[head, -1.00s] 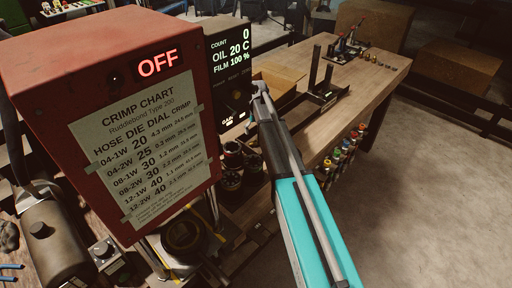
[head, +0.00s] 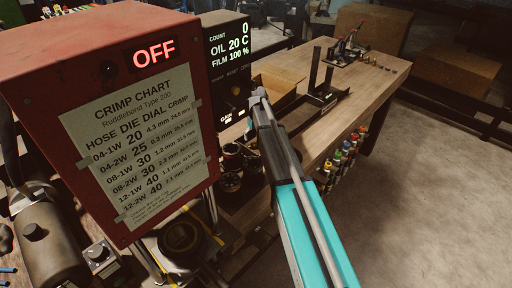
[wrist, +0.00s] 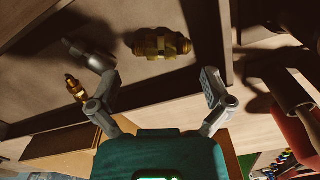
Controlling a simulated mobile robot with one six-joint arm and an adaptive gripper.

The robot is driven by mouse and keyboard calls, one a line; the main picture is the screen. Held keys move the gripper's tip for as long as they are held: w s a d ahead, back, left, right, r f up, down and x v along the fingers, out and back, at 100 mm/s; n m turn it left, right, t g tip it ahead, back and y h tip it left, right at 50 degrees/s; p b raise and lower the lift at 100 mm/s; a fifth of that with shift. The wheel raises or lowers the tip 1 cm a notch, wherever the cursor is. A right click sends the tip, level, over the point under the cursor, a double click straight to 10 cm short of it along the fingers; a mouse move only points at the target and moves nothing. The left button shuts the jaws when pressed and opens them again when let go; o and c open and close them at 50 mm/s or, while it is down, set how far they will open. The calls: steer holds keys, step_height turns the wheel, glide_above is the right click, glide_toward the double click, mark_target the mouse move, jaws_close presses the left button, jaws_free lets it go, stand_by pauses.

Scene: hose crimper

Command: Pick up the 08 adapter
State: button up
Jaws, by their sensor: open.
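In the wrist view a brass fitting (wrist: 160,43) with a hex middle lies on a brown surface, between and a little beyond the fingertips. A smaller brass fitting (wrist: 76,88) lies by the left finger, and a grey cylindrical piece (wrist: 90,55) is beside that finger's tip. I cannot read any size mark, so I cannot tell which piece is the 08 adapter. My gripper (wrist: 158,82) is open and empty, its two grey fingers spread wide. In the head view my teal and grey arm reaches toward the bench; the fingers and the fittings cannot be made out there.
A red crimper housing (head: 100,50) with a crimp chart and an OFF display stands at left. A control panel (head: 230,70) is beside it. An open cardboard box (head: 280,82) and a black upright stand (head: 320,85) sit on the wooden bench (head: 345,90). Coloured bottles (head: 340,160) line its side.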

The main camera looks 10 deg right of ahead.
mark_target(255, 143)
steer(key=shift+a+f+b, duration=0.1)
steer(key=shift+f+b, duration=1.65)
steer(key=shift+f, duration=0.3)
steer(key=c, duration=0.9)
steer(key=shift+o, duration=0.2)
steer(key=shift+r, duration=0.15)
step_height(255, 143, up, 3)
steer(key=p, duration=0.3)
steer(key=s+r+p, duration=0.9)
steer(key=s+p, duration=0.1)
steer(key=s, duration=0.4)
steer(key=shift+a+r, duration=0.4)
steer(key=shift+a, duration=0.05)
